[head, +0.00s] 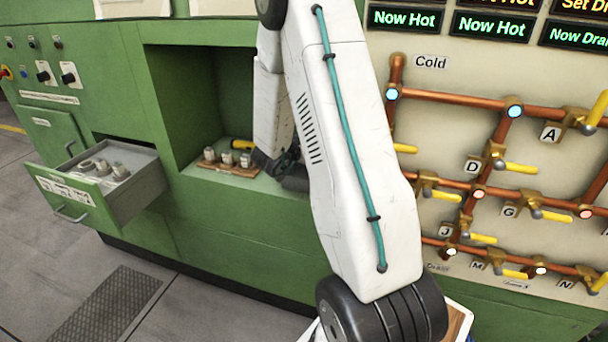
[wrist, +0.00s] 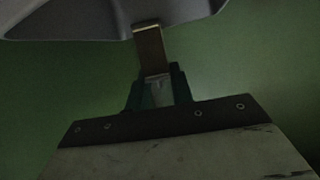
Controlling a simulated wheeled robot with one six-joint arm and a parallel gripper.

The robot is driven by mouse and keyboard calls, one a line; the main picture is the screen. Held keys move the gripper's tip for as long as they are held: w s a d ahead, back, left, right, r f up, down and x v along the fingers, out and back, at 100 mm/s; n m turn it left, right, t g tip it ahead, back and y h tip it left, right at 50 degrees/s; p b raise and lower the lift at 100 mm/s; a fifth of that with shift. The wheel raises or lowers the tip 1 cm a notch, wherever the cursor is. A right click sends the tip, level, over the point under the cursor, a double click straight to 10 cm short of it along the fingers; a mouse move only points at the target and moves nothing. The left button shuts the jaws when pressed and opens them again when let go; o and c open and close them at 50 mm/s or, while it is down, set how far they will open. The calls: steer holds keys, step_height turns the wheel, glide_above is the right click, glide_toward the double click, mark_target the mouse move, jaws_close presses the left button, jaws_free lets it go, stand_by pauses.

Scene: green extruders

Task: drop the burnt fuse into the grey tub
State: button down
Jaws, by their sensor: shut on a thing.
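In the wrist view my gripper (wrist: 158,88) is shut on a small narrow piece, which I take for the burnt fuse (wrist: 150,52). A flat brownish strip of it sticks up beyond the dark jaws, and a pale part shows between them. Burn marks cannot be made out. In the head view my white arm reaches toward the green recess and hides the jaws and the held piece. A grey rounded shape (wrist: 110,18) fills the top of the wrist view; I cannot tell whether it is the grey tub. No tub is clearly seen in the head view.
An open drawer (head: 137,188) with several pale fuses juts out at left. Several fuses stand on a wooden board (head: 228,168) in the green recess (head: 190,100), near a yellow item (head: 242,145). Copper pipes with yellow-handled valves (head: 521,168) cover the right panel.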

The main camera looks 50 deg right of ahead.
steer(key=shift+f, duration=0.85)
steer(key=c, duration=1.1)
jaws_free()
steer(key=shift+c, duration=0.2)
steer(key=shift+a, duration=0.1)
step_height(320, 180, up, 3)
glide_above(296, 179)
steer(key=shift+w+d+f, duration=0.1)
steer(key=shift+w+d, duration=0.3)
steer(key=shift+d, duration=0.05)
